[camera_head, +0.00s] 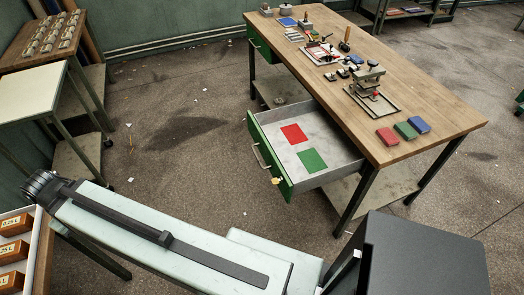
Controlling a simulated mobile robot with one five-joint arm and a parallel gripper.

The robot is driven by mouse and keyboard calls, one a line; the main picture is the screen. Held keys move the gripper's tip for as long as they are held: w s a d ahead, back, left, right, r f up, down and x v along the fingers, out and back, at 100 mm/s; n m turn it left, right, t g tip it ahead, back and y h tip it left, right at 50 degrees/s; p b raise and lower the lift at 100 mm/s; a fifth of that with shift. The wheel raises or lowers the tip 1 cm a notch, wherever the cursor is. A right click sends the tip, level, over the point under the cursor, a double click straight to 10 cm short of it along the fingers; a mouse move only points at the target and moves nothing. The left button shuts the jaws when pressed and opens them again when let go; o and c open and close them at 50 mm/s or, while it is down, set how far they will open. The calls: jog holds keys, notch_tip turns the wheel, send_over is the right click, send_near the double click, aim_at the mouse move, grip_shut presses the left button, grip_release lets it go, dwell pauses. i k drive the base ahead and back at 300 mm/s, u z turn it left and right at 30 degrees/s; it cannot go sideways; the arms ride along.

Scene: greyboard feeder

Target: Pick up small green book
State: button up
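The small green book (405,131) lies flat near the front right end of the wooden workbench (455,118). It sits between a red book (387,136) on its left and a blue book (419,124) on its right, in a slanting row. My pale arm crosses the bottom of the view, well apart from the books. No gripper fingers show, so I cannot see my gripper.
A green-fronted drawer (268,157) stands open from the bench, with a red sheet (294,134) and a green sheet (312,160) inside. A metal press (367,82) and tools stand behind the books. Bare floor (190,110) lies left of the bench.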

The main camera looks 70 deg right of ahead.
aim_at(403, 129)
jog(key=z, duration=1.5)
jog(key=k, duration=1)
jog(key=z, duration=0.5)
jog(key=i, duration=1)
jog(key=z, duration=0.25)
